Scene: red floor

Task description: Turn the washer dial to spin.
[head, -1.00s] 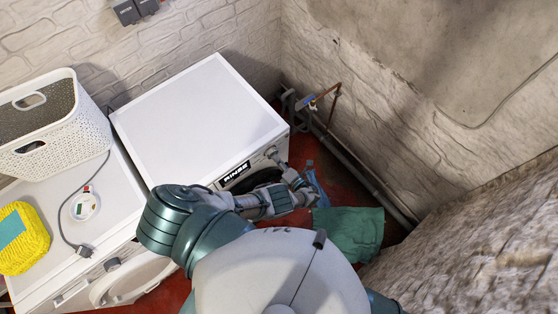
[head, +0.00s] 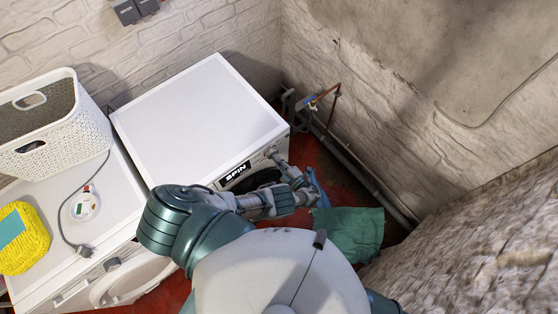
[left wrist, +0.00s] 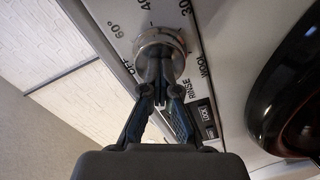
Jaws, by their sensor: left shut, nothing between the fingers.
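The washer (head: 198,112) is a white machine with a black display (head: 236,174) on its front that reads SPIN. Its round metallic dial (left wrist: 160,52) shows in the left wrist view, with labels such as OFF, 60°, 30°, WOOL and RINSE around it. My left gripper (left wrist: 160,82) is shut with its fingertips at the dial's face, and nothing is between the fingers. The fingers hide the lower part of the dial and some labels. My right gripper is not in view.
A second white machine (head: 125,200) stands at left. It bears a white basket (head: 70,135), a yellow item (head: 22,245) and a small round device with a cable (head: 84,206). A green cloth (head: 350,232) lies on the red floor. Pipes (head: 350,155) run along the right wall.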

